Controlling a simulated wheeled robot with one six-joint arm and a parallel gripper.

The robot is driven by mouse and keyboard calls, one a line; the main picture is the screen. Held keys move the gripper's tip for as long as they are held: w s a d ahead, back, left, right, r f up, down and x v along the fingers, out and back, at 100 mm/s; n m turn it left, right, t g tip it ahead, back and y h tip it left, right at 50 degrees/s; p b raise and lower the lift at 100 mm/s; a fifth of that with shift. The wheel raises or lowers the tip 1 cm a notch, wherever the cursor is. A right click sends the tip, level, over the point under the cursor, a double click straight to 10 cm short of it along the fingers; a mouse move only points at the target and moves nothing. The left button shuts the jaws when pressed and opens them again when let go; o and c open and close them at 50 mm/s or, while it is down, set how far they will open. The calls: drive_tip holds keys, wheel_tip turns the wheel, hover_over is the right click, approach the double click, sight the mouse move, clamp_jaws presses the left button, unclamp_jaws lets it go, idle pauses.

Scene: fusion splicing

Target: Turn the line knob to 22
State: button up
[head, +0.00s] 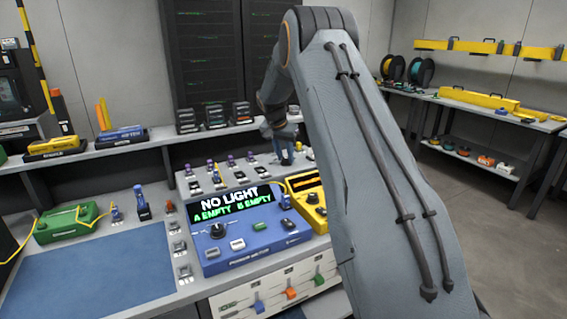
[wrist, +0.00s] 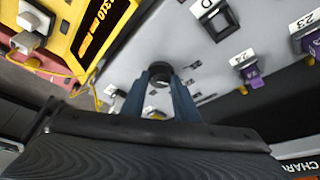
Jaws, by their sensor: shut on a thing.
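My gripper (wrist: 159,84) is at a small round black knob on the grey sloped panel (head: 188,185). In the wrist view the black knob (wrist: 160,76) sits between my two blue fingertips, and the jaws are shut on it. Its pointer and setting cannot be read. Small white number labels lie around it; one near the knob (wrist: 188,86) is too blurred to read surely. A label reading 24 (wrist: 242,57) stands above a purple connector (wrist: 252,74). In the head view my gripper (head: 286,150) is at the panel's far right end, and the knob is hidden there.
The blue power meter (head: 262,237) shows NO LIGHT, A EMPTY and B EMPTY. A yellow unit (head: 311,213) stands beside it; its display shows 1310 in the wrist view. Purple connectors line the panel. A green case (head: 68,222) and blue mat (head: 95,275) lie left.

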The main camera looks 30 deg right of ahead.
drive_tip(key=shift+f+m+b, duration=0.1)
drive_tip(key=shift+m+b, duration=0.55)
drive_tip(key=shift+m, duration=0.05)
drive_tip(key=shift+g, duration=0.3)
drive_tip(key=o, duration=1.1)
drive_tip(key=shift+c, duration=0.2)
drive_tip(key=b+v, duration=0.1)
drive_tip(key=v, duration=0.7)
drive_tip(key=shift+b, duration=0.3)
drive_tip(key=shift+a, duration=0.1)
drive_tip(key=shift+f, duration=0.1)
